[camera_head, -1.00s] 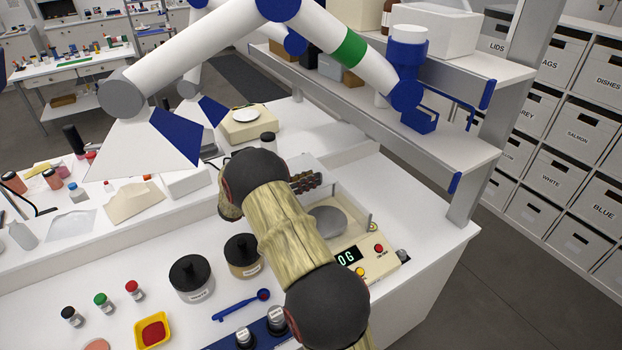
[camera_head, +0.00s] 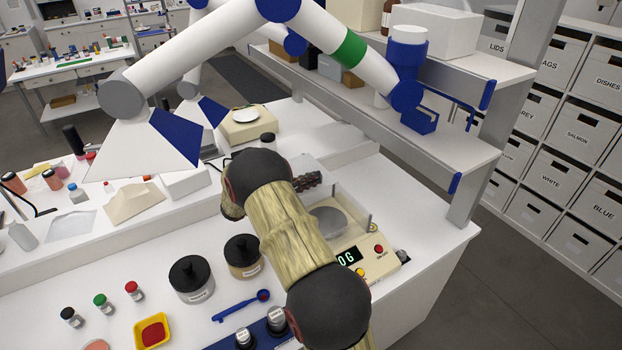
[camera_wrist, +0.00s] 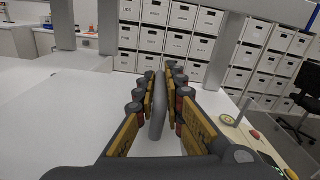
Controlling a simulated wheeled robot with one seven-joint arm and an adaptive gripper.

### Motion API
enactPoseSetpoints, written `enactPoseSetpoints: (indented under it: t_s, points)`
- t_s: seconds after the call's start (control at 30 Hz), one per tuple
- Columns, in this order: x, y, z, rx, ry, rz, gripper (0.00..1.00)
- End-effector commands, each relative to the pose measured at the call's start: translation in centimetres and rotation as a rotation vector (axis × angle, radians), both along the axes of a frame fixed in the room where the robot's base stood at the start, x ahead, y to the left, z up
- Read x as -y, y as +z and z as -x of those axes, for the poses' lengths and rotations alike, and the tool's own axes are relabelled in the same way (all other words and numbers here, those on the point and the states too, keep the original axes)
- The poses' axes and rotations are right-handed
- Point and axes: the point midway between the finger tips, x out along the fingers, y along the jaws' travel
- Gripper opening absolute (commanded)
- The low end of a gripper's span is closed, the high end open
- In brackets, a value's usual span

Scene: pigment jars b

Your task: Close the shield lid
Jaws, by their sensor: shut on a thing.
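The balance (camera_head: 375,262) stands on the white bench, with a lit display, a red and a yellow button. Its round grey pan (camera_head: 328,221) shows inside the pale shield walls (camera_head: 355,200). My gripper (camera_head: 316,179) is behind the pan, at the back of the shield, partly hidden by my arm. In the wrist view my gripper (camera_wrist: 157,88) is shut on an upright grey bar (camera_wrist: 156,110) between its fingers. I cannot tell how this bar joins the shield lid. The lid's clear panel is hard to make out.
Two black-lidded jars (camera_head: 192,279) (camera_head: 243,256), a blue spoon (camera_head: 241,305) and a yellow tray (camera_head: 152,331) lie left of the balance. A raised shelf (camera_head: 400,120) runs behind it.

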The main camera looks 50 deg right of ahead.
Motion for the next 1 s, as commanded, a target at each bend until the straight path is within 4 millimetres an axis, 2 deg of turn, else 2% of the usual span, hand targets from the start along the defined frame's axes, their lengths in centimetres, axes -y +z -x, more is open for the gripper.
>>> enactPoseSetpoints:
  t_s: [0.67,0.87,1.0]
  points:
    - [-0.1,0.0,0.2,-0.002,0.002,-0.002,0.00]
    - [-0.9,0.2,2.8,-0.004,0.002,-0.003,0.00]
    - [-2.0,0.3,6.2,-0.007,0.002,-0.005,0.00]
